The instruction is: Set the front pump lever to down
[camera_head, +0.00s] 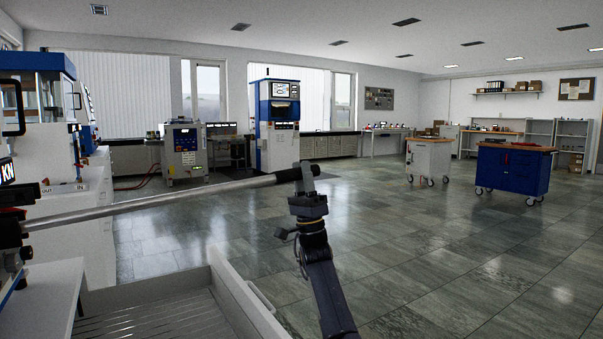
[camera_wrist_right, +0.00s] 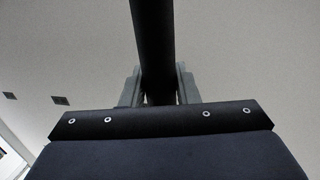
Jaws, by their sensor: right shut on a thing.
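The front pump lever (camera_head: 170,197) is a long metal rod with a black grip at its right end. It runs from the machine at the left edge to the middle of the head view, nearly level and rising slightly to the right in the picture. My right gripper (camera_head: 308,170) is at its outer end and shut on the black grip. In the right wrist view the black grip (camera_wrist_right: 153,40) passes between the two grey fingers of the gripper (camera_wrist_right: 158,86). My left gripper is out of view.
The white and blue press (camera_head: 92,170) stands close on the left. A pale tray (camera_head: 245,300) with a ribbed floor lies below the lever. Another blue and white press (camera_head: 275,150), a blue cart (camera_head: 512,172) and a white cart (camera_head: 428,158) stand farther back. The tiled floor at right is clear.

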